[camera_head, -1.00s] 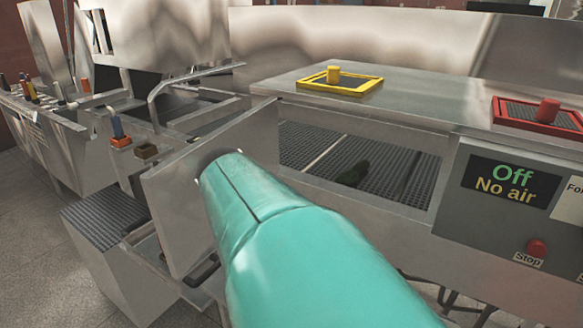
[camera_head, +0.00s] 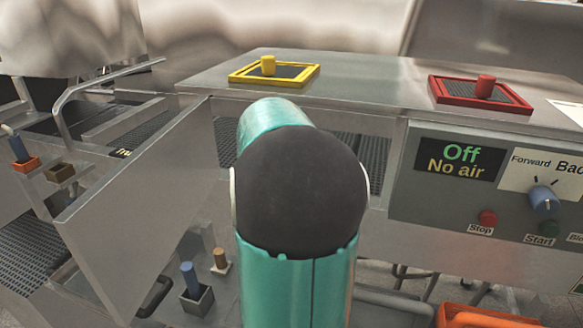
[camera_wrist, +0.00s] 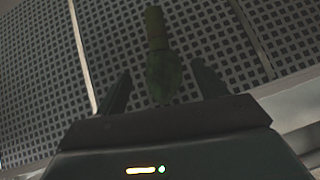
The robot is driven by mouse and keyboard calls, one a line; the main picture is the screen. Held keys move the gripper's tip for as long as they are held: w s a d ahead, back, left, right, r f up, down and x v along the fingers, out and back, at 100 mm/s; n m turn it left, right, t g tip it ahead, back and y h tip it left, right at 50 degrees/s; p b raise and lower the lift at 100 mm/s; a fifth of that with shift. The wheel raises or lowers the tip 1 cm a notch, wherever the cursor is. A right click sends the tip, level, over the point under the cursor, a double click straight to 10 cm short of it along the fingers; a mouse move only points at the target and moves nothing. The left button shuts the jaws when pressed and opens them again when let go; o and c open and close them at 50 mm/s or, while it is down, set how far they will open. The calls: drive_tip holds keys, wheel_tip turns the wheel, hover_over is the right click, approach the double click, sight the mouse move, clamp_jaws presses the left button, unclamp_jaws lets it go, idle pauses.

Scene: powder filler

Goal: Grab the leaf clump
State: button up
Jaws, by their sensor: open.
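The leaf clump (camera_wrist: 160,70) is a dark green, elongated piece in the wrist view, lying against a perforated grey plate. Its narrower, browner end points away from my gripper. My gripper (camera_wrist: 161,67) is open, with one dark finger on each side of the clump. The near end of the clump lies between the fingers, and a gap shows on both sides. In the head view, my teal arm (camera_head: 296,285) reaches into the machine's opening and hides the clump and the gripper.
The opening has a perforated floor (camera_head: 374,155) and an open metal door (camera_head: 135,205) at left. Yellow (camera_head: 274,74) and red (camera_head: 481,93) framed hatches sit on the top. The control panel (camera_head: 470,200) at right reads "Off No air". An orange object (camera_head: 470,316) is at lower right.

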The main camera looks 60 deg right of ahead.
drive_tip(key=shift+s+d+f, duration=0.2)
drive_tip(key=shift+f, duration=0.05)
drive_tip(key=x, duration=0.3)
drive_tip(key=shift+w+d, duration=0.1)
drive_tip(key=shift+d+f, duration=0.35)
drive_tip(key=shift+d, duration=0.05)
drive_tip(key=shift+c, duration=1.1)
drive_tip(key=c, duration=0.9)
drive_tip(key=shift+o, duration=0.2)
